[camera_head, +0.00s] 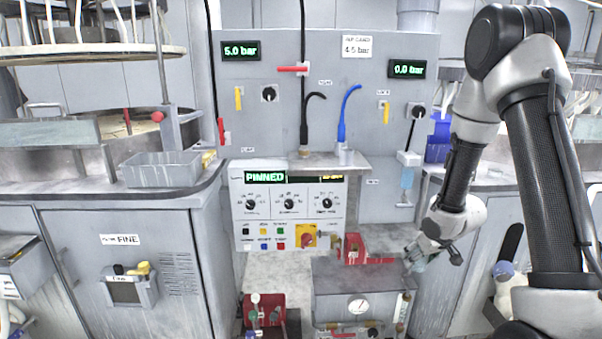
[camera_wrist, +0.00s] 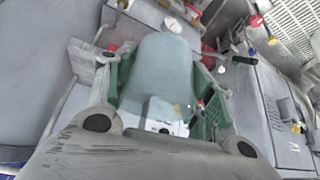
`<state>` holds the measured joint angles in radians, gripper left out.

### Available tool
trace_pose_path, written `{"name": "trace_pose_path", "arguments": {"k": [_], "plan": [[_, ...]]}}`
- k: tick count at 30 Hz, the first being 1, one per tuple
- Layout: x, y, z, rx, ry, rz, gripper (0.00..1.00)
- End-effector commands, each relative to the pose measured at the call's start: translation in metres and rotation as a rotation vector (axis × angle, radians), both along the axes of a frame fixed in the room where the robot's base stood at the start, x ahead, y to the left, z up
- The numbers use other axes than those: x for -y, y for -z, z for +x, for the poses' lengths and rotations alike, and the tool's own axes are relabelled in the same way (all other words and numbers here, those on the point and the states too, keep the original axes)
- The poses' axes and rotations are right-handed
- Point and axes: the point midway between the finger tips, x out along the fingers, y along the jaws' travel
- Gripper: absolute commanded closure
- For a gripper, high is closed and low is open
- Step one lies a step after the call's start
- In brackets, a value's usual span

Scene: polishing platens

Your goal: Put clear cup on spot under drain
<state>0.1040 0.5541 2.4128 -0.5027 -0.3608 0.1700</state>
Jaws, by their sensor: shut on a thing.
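The clear cup (camera_wrist: 165,68) fills the middle of the wrist view, pale and see-through. My gripper (camera_wrist: 158,95) is shut on it, one green-padded finger on each side. In the head view my gripper (camera_head: 420,259) hangs low at the right, beside the grey box on the floor; the cup there is small and hard to make out. The drain appears to be the white fitting (camera_head: 408,158) with a bluish clear bowl below it, on the right of the grey panel. My gripper is below and in front of it. I cannot make out a marked spot under it.
A grey box with a gauge (camera_head: 358,306) and a red bracket (camera_head: 356,250) stand close left of my gripper. A control panel (camera_head: 290,205) reads PINNED. A grey tray (camera_head: 162,169) sits on the left bench. A blue container (camera_head: 438,140) stands at the right.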

Motion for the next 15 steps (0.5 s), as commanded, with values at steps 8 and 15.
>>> {"name": "trace_pose_path", "arguments": {"k": [8, 15], "plan": [[-0.023, -0.004, -0.023, 0.002, 0.240, 0.001, 0.70], [-0.061, -0.010, -0.026, 0.002, 0.271, 0.000, 0.70]]}}
